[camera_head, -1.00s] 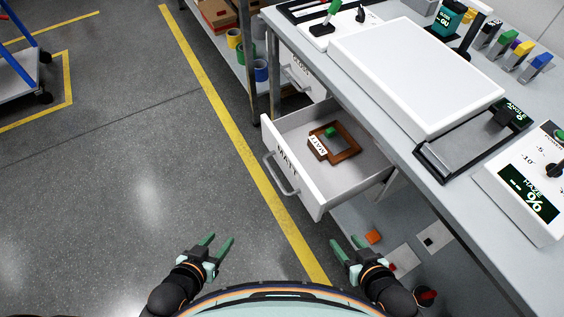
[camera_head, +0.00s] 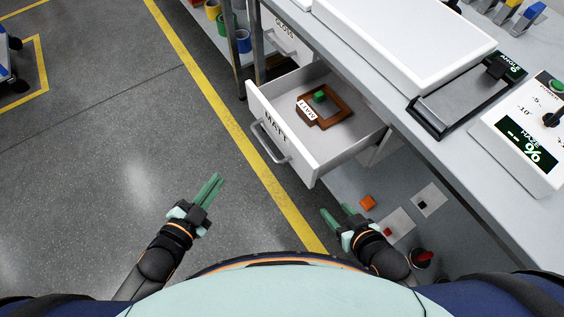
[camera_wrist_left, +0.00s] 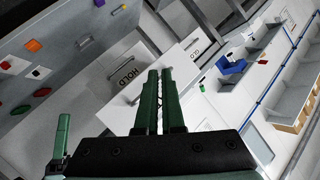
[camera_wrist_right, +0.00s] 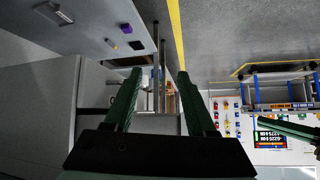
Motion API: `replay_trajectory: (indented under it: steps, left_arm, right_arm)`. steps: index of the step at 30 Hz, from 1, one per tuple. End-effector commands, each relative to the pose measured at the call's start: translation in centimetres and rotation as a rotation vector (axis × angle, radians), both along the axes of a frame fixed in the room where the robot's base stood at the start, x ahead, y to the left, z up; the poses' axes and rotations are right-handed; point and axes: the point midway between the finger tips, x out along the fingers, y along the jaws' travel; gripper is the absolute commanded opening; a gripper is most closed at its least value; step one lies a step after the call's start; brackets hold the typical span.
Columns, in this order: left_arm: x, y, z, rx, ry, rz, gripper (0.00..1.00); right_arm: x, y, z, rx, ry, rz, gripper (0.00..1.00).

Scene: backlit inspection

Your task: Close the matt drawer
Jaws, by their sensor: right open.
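The white matt drawer (camera_head: 283,138) is pulled out from under the bench in the head view. Its front reads MATT and carries a grey bar handle (camera_head: 270,142). A brown wooden frame (camera_head: 342,111) with a green block (camera_head: 320,96) and a MATT tag lies inside. My left gripper (camera_head: 213,181) is shut and empty over the floor, below and left of the handle, apart from it. The left wrist view shows its fingers (camera_wrist_left: 160,72) close together. My right gripper (camera_head: 336,209) is open and empty, below the drawer's near corner; its fingers (camera_wrist_right: 160,72) stand apart in the right wrist view.
The bench top (camera_head: 400,100) overhangs the drawer and holds a white slab (camera_head: 405,35) and a haze meter (camera_head: 525,130).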

Motion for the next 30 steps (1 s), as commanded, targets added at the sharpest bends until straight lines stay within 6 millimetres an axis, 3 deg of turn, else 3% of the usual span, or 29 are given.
replay_trajectory:
  steps: [1, 6, 12, 20, 30]
  left_arm:
    - [0.4, -0.6, -0.1, 0.101, -0.137, -0.116, 0.00]
    - [-1.1, -3.0, 1.3, 0.362, -0.545, -0.459, 0.00]
    - [-3.6, -4.0, 1.5, 0.489, -0.791, -0.672, 0.00]
    - [-2.8, -6.1, 1.8, 0.498, -0.827, -0.696, 0.00]
    - [0.8, -12.4, 1.8, 0.496, -0.825, -0.693, 0.00]
  right_arm:
    - [0.1, 0.1, -1.4, 0.001, 0.001, 0.003, 0.56]
    - [0.2, 0.8, -2.3, 0.008, 0.003, 0.017, 0.56]
    - [0.4, 1.4, -2.4, 0.013, 0.001, 0.033, 0.56]
    - [0.4, 1.3, -2.2, 0.011, -0.002, 0.036, 0.56]
    - [0.5, 1.2, -2.2, 0.009, -0.004, 0.033, 0.56]
